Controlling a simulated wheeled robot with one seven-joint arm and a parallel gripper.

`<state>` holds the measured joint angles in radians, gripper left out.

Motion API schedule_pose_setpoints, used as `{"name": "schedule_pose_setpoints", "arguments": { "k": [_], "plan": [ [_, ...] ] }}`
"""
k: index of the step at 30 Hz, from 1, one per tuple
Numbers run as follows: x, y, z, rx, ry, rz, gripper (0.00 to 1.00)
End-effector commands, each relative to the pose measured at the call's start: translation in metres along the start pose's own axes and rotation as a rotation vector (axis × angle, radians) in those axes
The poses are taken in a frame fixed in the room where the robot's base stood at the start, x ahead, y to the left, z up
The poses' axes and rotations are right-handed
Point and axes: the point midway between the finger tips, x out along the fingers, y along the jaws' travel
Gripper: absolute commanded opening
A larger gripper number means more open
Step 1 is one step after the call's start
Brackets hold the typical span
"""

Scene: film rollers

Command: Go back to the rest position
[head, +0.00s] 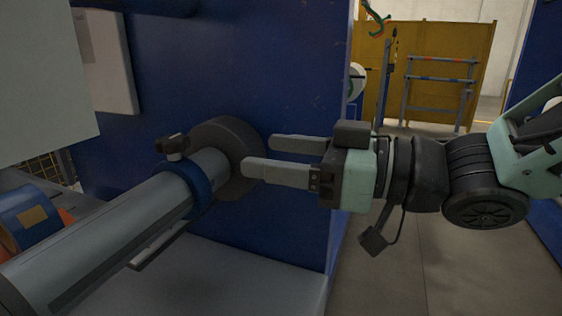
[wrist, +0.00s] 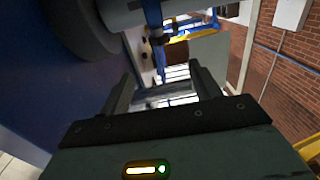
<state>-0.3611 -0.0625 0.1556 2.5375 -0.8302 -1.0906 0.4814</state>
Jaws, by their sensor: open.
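My gripper (head: 258,158) is open and empty in the head view. Its two flat grey fingers point left, towards the dark round flange at the end of a grey roller (head: 110,240). The nearer fingertip appears beside or in front of the flange's right edge; I cannot tell whether it touches. In the wrist view my gripper (wrist: 162,82) shows both fingers apart with nothing between them. Part of the roller (wrist: 125,12) and its dark flange shows at the top of that view.
A blue machine wall (head: 300,90) stands behind the roller. A blue collar (head: 203,185) with a black knob sits around the roller. A grey ledge (head: 230,285) lies below. Open floor (head: 450,270) is at the right, with a yellow partition (head: 440,70) farther back.

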Motion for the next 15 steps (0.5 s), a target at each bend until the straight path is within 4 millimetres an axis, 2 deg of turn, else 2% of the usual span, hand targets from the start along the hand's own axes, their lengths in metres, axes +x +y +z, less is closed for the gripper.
{"name": "schedule_pose_setpoints", "arguments": {
  "k": [8, 11, 15],
  "plan": [
    [0.000, 0.002, 0.001, -0.001, -0.009, 0.010, 0.63],
    [0.001, 0.012, 0.014, -0.003, -0.073, 0.078, 0.63],
    [-0.006, 0.037, 0.053, 0.012, -0.271, 0.251, 0.63]
  ]
}}
